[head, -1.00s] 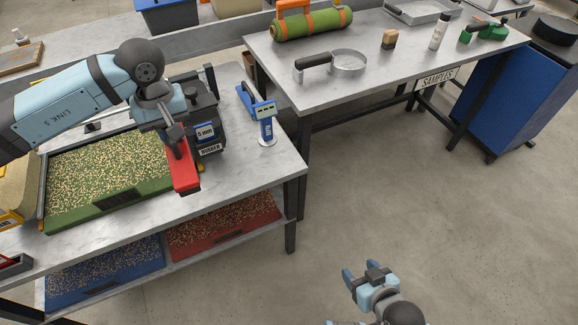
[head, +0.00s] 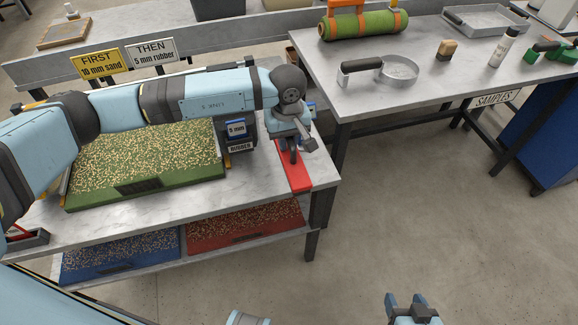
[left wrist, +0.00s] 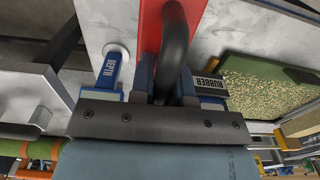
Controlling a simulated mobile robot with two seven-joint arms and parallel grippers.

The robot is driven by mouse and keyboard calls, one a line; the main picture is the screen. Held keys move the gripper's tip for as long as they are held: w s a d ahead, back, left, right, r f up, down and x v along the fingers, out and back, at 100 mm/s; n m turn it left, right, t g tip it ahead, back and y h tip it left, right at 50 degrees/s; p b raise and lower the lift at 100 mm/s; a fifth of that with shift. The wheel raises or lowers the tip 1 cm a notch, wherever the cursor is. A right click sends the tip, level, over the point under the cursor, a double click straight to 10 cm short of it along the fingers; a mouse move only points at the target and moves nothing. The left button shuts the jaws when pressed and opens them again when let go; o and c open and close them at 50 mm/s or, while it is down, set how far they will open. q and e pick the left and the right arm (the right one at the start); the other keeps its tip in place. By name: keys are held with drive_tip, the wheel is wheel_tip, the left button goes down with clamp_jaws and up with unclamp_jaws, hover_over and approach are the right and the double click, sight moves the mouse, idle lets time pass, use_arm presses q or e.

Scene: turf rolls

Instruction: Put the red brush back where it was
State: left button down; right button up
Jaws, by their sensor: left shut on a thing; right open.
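The red brush (head: 299,180) is a long red block with a black curved handle. It is at the right end of the near bench, right of the rubber box; I cannot tell whether it touches the top. My left gripper (head: 291,152) is shut on its handle from above. In the left wrist view the handle (left wrist: 174,40) is between the fingers, with the red block (left wrist: 150,28) beyond. My right gripper (head: 406,302) is open and empty at the bottom edge, over the floor. A small dark tray with red in it (head: 28,242) is at the far left.
A green tray of granules (head: 140,183) and the rubber box (head: 240,133) stand left of the brush. The blue depth gauge (left wrist: 108,72) is close beside it. Blue (head: 120,258) and red (head: 245,228) trays fill the lower shelf. The samples table (head: 345,100) stands behind right.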

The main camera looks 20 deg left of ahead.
use_arm(q)
wheel_tip(320, 180, down, 11)
drive_tip(key=shift+r, duration=0.15)
idle(0.4)
drive_tip(key=shift+f, duration=0.2)
drive_tip(key=c, duration=1.1)
unclamp_jaws()
